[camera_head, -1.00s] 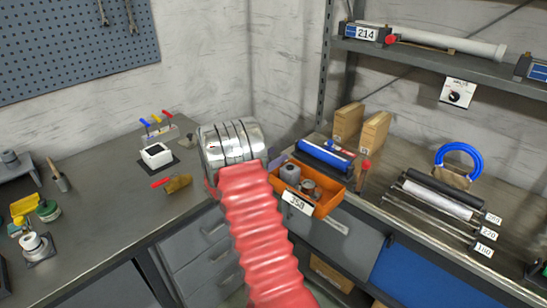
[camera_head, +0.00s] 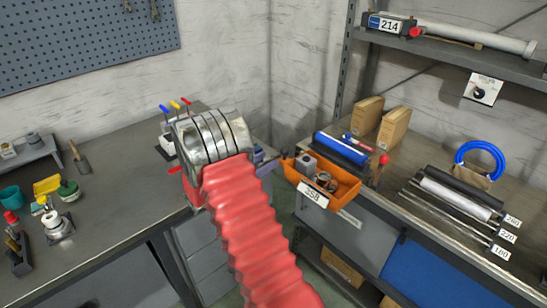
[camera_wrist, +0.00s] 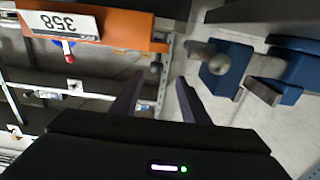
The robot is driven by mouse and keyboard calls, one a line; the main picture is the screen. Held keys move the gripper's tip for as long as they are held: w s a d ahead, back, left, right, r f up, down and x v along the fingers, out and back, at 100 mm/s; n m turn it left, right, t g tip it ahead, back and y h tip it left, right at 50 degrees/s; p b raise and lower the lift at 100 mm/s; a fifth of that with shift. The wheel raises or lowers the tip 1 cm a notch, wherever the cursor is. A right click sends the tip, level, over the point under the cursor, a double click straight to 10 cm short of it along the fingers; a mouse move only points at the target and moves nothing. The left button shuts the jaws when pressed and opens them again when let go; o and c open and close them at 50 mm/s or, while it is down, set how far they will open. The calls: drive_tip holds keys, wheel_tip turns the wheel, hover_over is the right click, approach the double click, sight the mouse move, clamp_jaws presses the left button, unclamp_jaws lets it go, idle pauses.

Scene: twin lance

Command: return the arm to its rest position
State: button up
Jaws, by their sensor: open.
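My arm shows in the head view as a ribbed red sleeve with a banded silver wrist (camera_head: 212,137), raised over the corner where the two benches meet. The bin also shows upside down at the top left of the wrist view (camera_wrist: 125,42).
Blue blocks (camera_wrist: 228,65) lie beyond the fingers. Rods (camera_head: 455,215), a blue ring (camera_head: 481,158) and two cardboard boxes (camera_head: 394,128) sit on the right bench. A shelf (camera_head: 450,50) hangs above. Small items, including a teal cup (camera_head: 10,196), stand at left. The left bench middle (camera_head: 115,180) is clear.

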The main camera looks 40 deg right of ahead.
drive_tip(key=shift+a, duration=0.55)
